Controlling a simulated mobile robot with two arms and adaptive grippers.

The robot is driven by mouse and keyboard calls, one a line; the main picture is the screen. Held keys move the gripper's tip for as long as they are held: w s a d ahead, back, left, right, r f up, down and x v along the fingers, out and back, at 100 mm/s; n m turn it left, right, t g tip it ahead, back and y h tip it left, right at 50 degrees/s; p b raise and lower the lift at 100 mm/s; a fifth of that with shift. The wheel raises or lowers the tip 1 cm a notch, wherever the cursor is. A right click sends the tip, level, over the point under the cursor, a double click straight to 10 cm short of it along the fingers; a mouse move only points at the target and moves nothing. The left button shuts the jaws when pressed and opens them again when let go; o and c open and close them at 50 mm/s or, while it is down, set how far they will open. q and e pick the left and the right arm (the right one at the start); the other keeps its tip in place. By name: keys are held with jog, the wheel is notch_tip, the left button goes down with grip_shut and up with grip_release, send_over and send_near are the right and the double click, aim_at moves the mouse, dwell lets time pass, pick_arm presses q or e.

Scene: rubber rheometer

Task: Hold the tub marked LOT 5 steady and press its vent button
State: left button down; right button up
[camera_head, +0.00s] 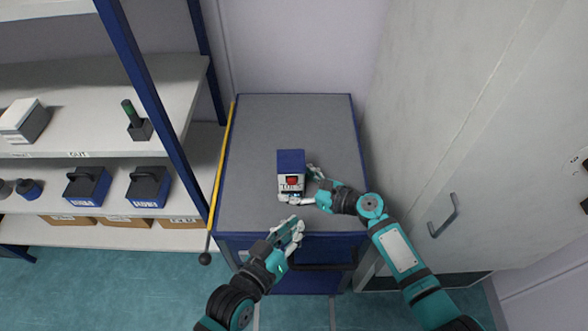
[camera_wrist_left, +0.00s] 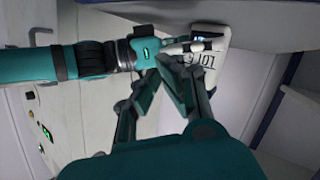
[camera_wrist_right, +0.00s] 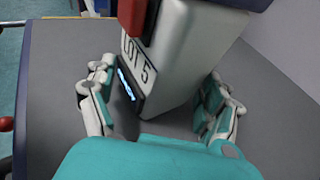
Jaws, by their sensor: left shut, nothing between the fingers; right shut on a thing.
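The LOT 5 tub (camera_head: 291,162), with a blue top, white body and red button (camera_head: 292,181), stands on the grey cabinet top. The right wrist view shows its LOT 5 label (camera_wrist_right: 138,60) and a small lit display (camera_wrist_right: 126,82). My right gripper (camera_head: 304,187) is shut on the tub, with a finger on either side low down. My left gripper (camera_head: 291,229) is shut and empty, in front of the tub and apart from it, near the cabinet's front edge. In the left wrist view the left fingers (camera_wrist_left: 172,75) partly cover the tub (camera_wrist_left: 207,68).
The grey cabinet top (camera_head: 255,130) is otherwise clear. A yellow pole (camera_head: 222,160) runs along its left edge. Shelves with blue boxes (camera_head: 88,187) and a dark holder (camera_head: 138,128) stand at left. A pale door with a handle (camera_head: 443,214) is at right.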

pick_arm(q)
send_near(302, 183)
jog(key=shift+s+d+x, duration=0.1)
jog(key=shift+x, duration=1)
jog(key=shift+s+d+x, duration=0.1)
jog(key=shift+d+x, duration=0.05)
jog(key=shift+x, duration=1)
jog(key=shift+f, duration=0.1)
jog(key=shift+w, duration=0.5)
jog(key=shift+s, duration=0.6)
pick_arm(e)
jog(key=o, duration=0.7)
pick_arm(q)
jog(key=s, duration=0.5)
jog(key=shift+s+d, duration=0.1)
jog(key=shift+s, duration=0.3)
